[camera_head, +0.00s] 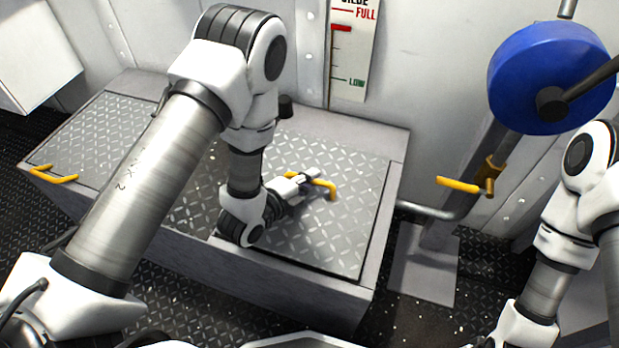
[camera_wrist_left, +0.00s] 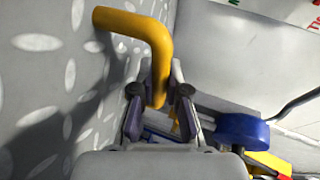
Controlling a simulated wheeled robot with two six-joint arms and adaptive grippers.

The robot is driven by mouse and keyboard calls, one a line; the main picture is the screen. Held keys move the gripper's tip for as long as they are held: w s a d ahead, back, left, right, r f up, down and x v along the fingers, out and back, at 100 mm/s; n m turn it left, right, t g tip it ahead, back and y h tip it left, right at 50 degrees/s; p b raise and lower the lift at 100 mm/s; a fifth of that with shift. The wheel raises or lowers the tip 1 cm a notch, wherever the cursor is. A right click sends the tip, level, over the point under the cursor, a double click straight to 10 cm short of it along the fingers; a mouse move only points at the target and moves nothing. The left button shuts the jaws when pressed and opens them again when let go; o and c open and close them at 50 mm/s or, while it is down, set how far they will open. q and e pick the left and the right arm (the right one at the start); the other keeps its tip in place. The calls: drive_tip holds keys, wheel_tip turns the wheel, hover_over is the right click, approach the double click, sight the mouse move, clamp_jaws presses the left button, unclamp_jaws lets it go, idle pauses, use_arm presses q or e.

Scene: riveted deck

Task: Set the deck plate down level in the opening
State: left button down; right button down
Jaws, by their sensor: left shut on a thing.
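The deck plate (camera_head: 322,230) is a grey diamond-tread panel with a yellow bar handle (camera_head: 325,187). It lies over the right part of a raised grey box (camera_head: 385,195), nearly in line with its top. A dark line shows along its right edge; I cannot tell whether it is fully seated. My left gripper (camera_head: 308,182) is shut on the handle. In the left wrist view the bent yellow handle (camera_wrist_left: 140,28) runs down between the fingers (camera_wrist_left: 162,98), beside the tread surface (camera_wrist_left: 45,85). My left arm hides the plate's left part. My right gripper is out of view.
Another tread panel (camera_head: 105,135) with a yellow handle (camera_head: 55,174) covers the box's left part. A blue wheel (camera_head: 540,75) on a post and a yellow lever (camera_head: 460,185) stand at right. A gauge strip (camera_head: 352,55) is on the white back wall. My right arm is at right.

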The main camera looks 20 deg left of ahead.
use_arm(q)
drive_tip(key=shift+f+b, duration=0.5)
drive_tip(key=shift+f, duration=0.25)
drive_tip(key=c, duration=1.1)
unclamp_jaws()
drive_tip(key=v, duration=0.7)
drive_tip(key=shift+s+a, duration=0.2)
